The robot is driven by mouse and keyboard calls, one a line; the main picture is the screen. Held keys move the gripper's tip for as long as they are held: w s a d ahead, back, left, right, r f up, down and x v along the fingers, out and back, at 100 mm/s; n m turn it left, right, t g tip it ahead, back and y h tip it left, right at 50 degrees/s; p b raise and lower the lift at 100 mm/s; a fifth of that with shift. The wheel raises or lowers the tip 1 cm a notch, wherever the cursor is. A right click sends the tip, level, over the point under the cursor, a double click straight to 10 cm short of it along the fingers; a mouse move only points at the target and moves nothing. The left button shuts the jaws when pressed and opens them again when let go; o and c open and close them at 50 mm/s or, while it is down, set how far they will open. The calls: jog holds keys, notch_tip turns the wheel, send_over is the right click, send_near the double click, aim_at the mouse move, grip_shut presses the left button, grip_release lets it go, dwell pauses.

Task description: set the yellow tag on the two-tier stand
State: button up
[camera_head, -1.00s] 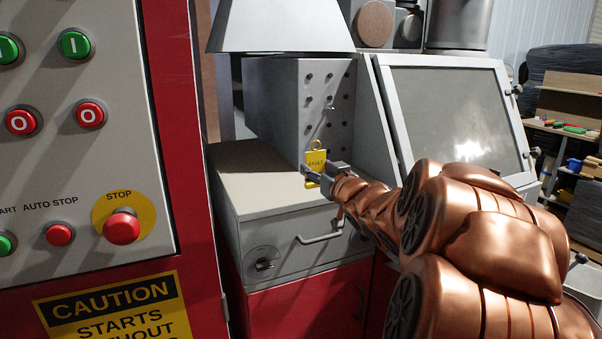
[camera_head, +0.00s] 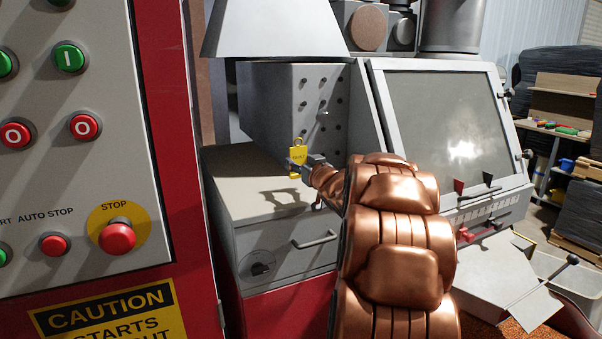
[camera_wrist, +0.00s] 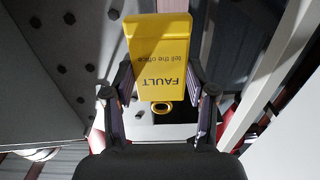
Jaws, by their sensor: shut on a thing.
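The yellow tag (camera_head: 297,154) is upright with its ring at the top, held above the grey cabinet top in the head view. My gripper (camera_head: 301,163) is shut on it from the right side. In the wrist view the yellow tag (camera_wrist: 160,50) fills the upper middle, its print "FAULT tell the office" upside down. The fingers of my gripper (camera_wrist: 162,92) press its two side edges near the ring end. I cannot make out a two-tier stand in either view.
The bare cabinet top (camera_head: 235,180) has free room, with my arm's shadow on it. A grey panel with several pegs (camera_head: 318,105) rises behind the tag. A red-framed control panel (camera_head: 100,120) stands close on the left. A sloped window cabinet (camera_head: 440,115) stands right.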

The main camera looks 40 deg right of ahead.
jog(key=shift+w+d, duration=0.1)
jog(key=shift+w, duration=0.1)
jog(key=shift+w+d+f, duration=0.1)
jog(key=shift+f, duration=1.7)
jog(key=shift+f, duration=0.15)
jog(key=o, duration=0.8)
jog(key=shift+o, duration=0.2)
jog(key=b+v, duration=0.1)
jog(key=v, duration=1.1)
